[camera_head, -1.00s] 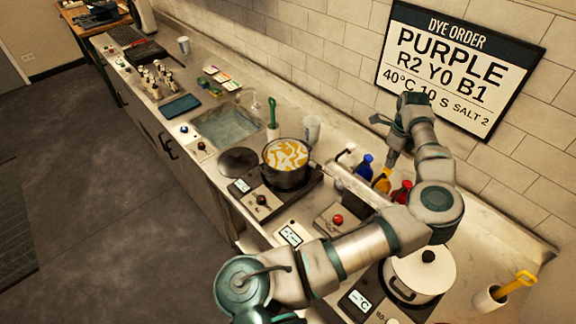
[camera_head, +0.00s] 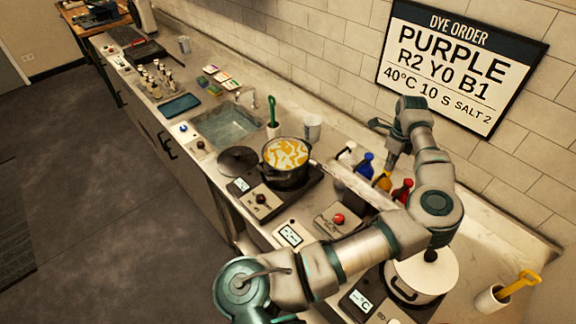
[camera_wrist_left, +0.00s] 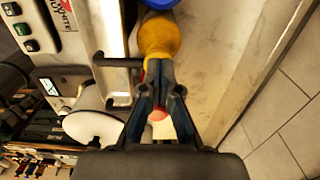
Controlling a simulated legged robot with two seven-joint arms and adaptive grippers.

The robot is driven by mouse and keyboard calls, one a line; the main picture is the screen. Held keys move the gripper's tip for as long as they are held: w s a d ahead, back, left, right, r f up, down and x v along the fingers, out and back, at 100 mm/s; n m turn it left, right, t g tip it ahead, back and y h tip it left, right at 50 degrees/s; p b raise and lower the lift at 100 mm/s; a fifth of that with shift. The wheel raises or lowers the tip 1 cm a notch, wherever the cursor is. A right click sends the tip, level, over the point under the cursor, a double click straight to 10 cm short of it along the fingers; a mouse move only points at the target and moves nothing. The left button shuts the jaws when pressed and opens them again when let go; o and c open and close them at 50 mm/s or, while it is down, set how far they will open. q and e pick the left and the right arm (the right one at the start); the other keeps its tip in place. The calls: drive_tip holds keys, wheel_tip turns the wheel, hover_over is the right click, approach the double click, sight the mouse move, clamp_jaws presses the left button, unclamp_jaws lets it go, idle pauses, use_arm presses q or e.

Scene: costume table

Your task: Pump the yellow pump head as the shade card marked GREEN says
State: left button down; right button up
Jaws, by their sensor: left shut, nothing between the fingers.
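The yellow pump bottle (camera_head: 382,181) stands in a row between the blue bottle (camera_head: 365,165) and the red bottle (camera_head: 402,191). My left gripper (camera_head: 390,165) is shut and empty, pointing down over the yellow bottle. In the left wrist view the fingertips (camera_wrist_left: 161,72) overlap the yellow bottle (camera_wrist_left: 160,38); I cannot tell whether they touch its pump head, which they hide. Several small shade cards (camera_head: 220,77) lie beyond the sink; their writing is too small to read. My right gripper is not in view.
A wall board (camera_head: 460,65) reads DYE ORDER, PURPLE, R2 Y0 B1. A dark pot (camera_head: 288,180) of yellow-and-white contents and a lidded white pot (camera_head: 420,278) stand on the counter. A white bottle (camera_head: 347,152) stands left of the blue one.

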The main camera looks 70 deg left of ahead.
use_arm(q)
drive_tip(key=shift+f, duration=0.45)
drive_tip(key=shift+r, duration=0.45)
drive_tip(key=shift+r+p, duration=0.85)
drive_tip(key=shift+r, duration=0.3)
